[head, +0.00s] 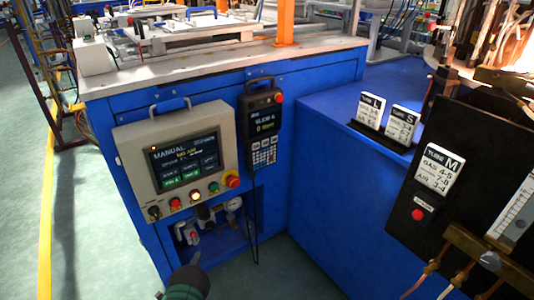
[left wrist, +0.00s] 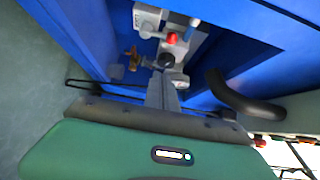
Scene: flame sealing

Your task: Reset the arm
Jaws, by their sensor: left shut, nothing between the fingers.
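My left gripper (head: 195,260) is low in the head view, at the bottom edge, in front of the open recess of the blue cabinet. Its green and dark body shows below the fingers. In the left wrist view the gripper (left wrist: 163,88) has its fingers together, with nothing held. The fingers point towards grey fittings with a red knob (left wrist: 171,39); I cannot tell the exact gap, but no grasp shows. The rest of the left arm is out of the head view. My right gripper is in neither view.
A control panel (head: 129,160) with a screen and buttons is on the cabinet front, above the recess with its gauge (head: 233,205). A handheld pendant (head: 263,120) hangs beside it. Green floor is clear at left.

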